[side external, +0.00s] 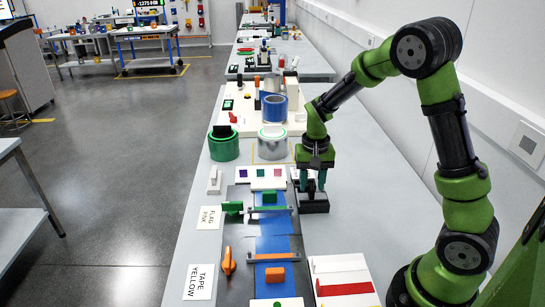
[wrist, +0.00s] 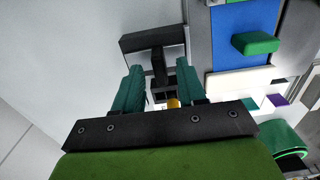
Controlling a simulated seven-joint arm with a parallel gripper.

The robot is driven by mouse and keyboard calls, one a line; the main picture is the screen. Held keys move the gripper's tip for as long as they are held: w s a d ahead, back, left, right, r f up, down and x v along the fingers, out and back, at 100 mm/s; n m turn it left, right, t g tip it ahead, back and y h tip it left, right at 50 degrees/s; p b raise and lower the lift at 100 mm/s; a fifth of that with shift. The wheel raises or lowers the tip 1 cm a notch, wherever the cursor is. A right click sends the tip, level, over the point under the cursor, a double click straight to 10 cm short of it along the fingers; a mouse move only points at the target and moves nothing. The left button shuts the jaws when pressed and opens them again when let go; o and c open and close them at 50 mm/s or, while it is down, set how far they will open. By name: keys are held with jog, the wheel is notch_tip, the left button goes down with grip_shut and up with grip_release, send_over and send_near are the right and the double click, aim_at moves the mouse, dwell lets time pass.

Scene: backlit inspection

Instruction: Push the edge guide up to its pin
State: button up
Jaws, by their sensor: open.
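My gripper (side external: 312,186) points down at the right side of the blue strip. Its two teal fingers are apart in the wrist view (wrist: 160,85), with a gap between them. A black block with a narrower stem (side external: 314,204) sits at the fingertips; in the wrist view (wrist: 153,42) its stem shows between the fingers. I cannot tell whether they touch. A green block (side external: 269,197) and an orange block (side external: 275,275) sit on the blue strip (side external: 272,235). Which part is the edge guide is not clear, and I cannot make out its pin.
Another green piece (side external: 232,208) and an orange tool (side external: 228,261) lie left of the strip. Cards reading FLAG PINK (side external: 208,216) and TAPE YELLOW (side external: 200,282) lie near the left edge. Tape rolls (side external: 223,147) stand behind. A white board with a red band (side external: 345,289) lies front right.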

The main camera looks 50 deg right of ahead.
aim_at(297, 195)
jog(key=shift+f, duration=1)
grip_shut()
jog(key=shift+w+a, duration=1.3)
jog(key=shift+w, duration=0.05)
grip_release()
jog(key=shift+r, duration=0.15)
notch_tip(297, 195, up, 17)
